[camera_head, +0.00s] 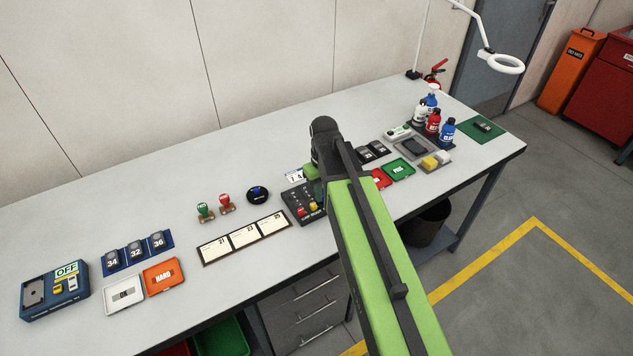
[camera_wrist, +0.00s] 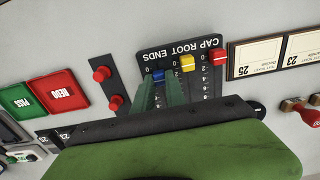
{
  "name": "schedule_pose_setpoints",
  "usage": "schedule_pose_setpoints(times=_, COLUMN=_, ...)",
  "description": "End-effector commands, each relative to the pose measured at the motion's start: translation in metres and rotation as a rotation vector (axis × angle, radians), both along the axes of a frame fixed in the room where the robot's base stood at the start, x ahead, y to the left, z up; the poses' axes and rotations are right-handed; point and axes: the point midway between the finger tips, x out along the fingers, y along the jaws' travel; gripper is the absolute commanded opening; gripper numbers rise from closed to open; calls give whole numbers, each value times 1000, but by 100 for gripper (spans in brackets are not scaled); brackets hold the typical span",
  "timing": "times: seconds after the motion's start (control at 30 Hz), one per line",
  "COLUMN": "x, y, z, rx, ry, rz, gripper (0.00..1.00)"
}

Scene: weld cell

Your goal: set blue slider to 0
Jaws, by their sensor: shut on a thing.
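The dark slider panel (camera_wrist: 165,56) shows upside down in the wrist view, with the words CAP, ROOT and ENDS along its upper edge. The blue slider (camera_wrist: 157,74) sits between the two fingertips of my gripper (camera_wrist: 160,86), which is shut on it. The blue knob is near the upper end of its track, close to the 0 mark; the fingers hide the track below it. The yellow slider (camera_wrist: 187,63) and red slider (camera_wrist: 219,57) stand to its right, near their upper ends. In the head view my arm partly covers the panel (camera_head: 291,196).
Red and green trays (camera_wrist: 58,92) are farther left.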

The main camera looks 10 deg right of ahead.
Motion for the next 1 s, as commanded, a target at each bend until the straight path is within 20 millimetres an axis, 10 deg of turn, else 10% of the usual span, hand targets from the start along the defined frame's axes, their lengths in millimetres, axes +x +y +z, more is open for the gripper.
schedule_pose_setpoints(times=0.37, x=-18, y=-8, z=0, rx=-5, ry=4, rz=-2, gripper=0)
schedule_pose_setpoints(times=0.4, x=-19, y=-8, z=0, rx=-6, ry=4, rz=-2, gripper=19)
schedule_pose_setpoints(times=0.57, x=-18, y=-7, z=0, rx=-3, ry=3, rz=-2, gripper=38)
schedule_pose_setpoints(times=1.0, x=-17, y=-6, z=10, rx=-1, ry=1, rz=-1, gripper=38)
